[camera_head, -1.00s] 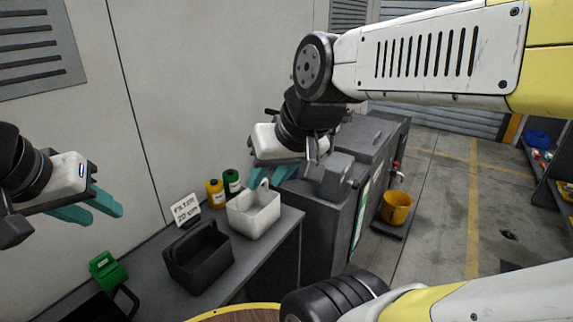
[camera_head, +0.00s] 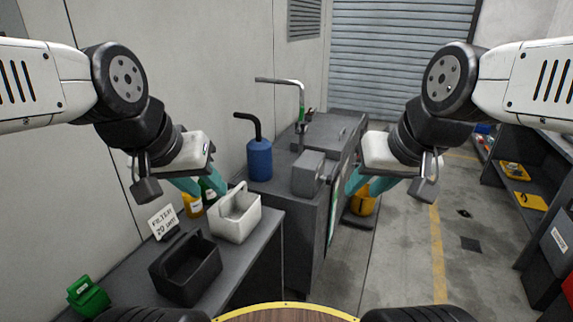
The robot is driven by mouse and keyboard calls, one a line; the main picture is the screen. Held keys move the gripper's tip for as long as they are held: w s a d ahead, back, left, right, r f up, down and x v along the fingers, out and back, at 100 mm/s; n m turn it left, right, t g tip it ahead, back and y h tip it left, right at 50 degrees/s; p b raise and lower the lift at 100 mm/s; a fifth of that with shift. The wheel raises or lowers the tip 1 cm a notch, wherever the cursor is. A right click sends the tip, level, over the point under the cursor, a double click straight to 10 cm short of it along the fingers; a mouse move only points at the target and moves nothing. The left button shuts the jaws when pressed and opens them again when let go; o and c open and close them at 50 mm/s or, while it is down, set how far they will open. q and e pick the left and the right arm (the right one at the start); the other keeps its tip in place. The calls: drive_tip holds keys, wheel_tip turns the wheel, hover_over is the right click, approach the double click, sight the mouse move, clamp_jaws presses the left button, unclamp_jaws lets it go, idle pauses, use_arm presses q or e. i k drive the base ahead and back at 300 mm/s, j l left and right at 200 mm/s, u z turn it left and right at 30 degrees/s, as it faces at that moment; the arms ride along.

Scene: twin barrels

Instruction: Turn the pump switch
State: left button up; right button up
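A grey box (camera_head: 308,173) with a small knob-like part on its right side sits on top of the dark grey cabinet (camera_head: 302,222). It may be the pump switch, but no label on it is readable. My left gripper (camera_head: 208,190) is left of the cabinet, in front of the bottles, with its teal fingers apart and empty. My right gripper (camera_head: 362,188) is right of the grey box, apart from it in the picture, with its teal fingers spread and empty.
A blue cylinder (camera_head: 259,160) with a black bent pipe and a metal spout (camera_head: 282,82) stand on the cabinet. The left bench holds a white caddy (camera_head: 237,217), a black caddy (camera_head: 186,268), a filter sign (camera_head: 163,222) and a green item (camera_head: 88,297).

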sight(328, 180)
drive_tip(key=i+l+u, duration=0.65)
drive_tip(key=l+u, duration=0.2)
